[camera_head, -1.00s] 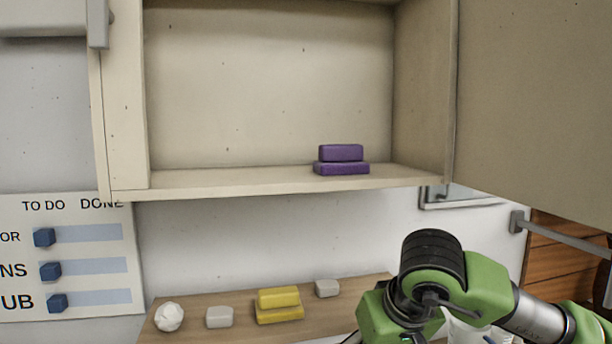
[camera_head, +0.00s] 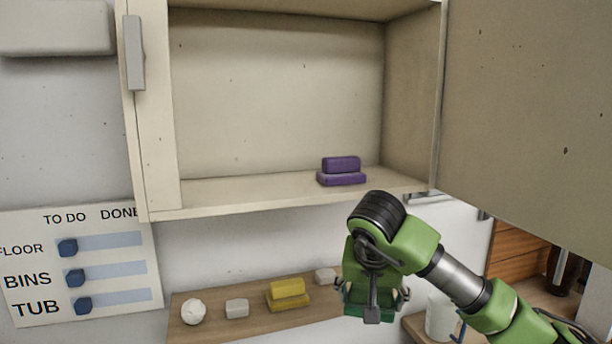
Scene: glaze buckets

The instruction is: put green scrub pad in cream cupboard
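The cream cupboard (camera_head: 275,200) hangs on the wall with its door swung open to the right. A two-layer purple pad (camera_head: 341,172) sits on its floor, right of the middle; the rest of that floor is bare. My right gripper (camera_head: 372,306) is below the cupboard's front edge, at the right end of the wooden shelf in the picture, pointing down. A dark green piece, which looks like the green scrub pad (camera_head: 353,307), shows between its fingers, mostly hidden by the hand. My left gripper is not in view.
The open door (camera_head: 530,120) fills the right. A white container (camera_head: 440,315) stands below it.

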